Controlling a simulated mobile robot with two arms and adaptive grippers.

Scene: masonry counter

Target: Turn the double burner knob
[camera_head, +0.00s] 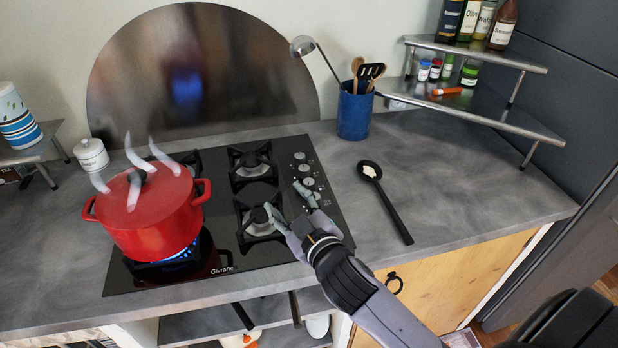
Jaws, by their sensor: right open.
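The black glass hob (222,262) is set in the grey counter. A column of silver knobs (305,168) runs along its right side; I cannot tell which one is the double burner knob. My right gripper (284,198) reaches in from the lower right and is open, with nothing between its fingers. Its fingers are over the front right of the hob, one near the front right burner and the other beside the knobs. The gripper partly hides the lower knobs, and I cannot tell whether it touches one. My left gripper is not in view.
A red lidded pot (152,226) steams on the front left burner over a blue flame (182,255). A black spoon (388,203) lies right of the hob. A blue utensil holder (354,112) and a tiered metal shelf (470,112) stand behind. Counter around the spoon is clear.

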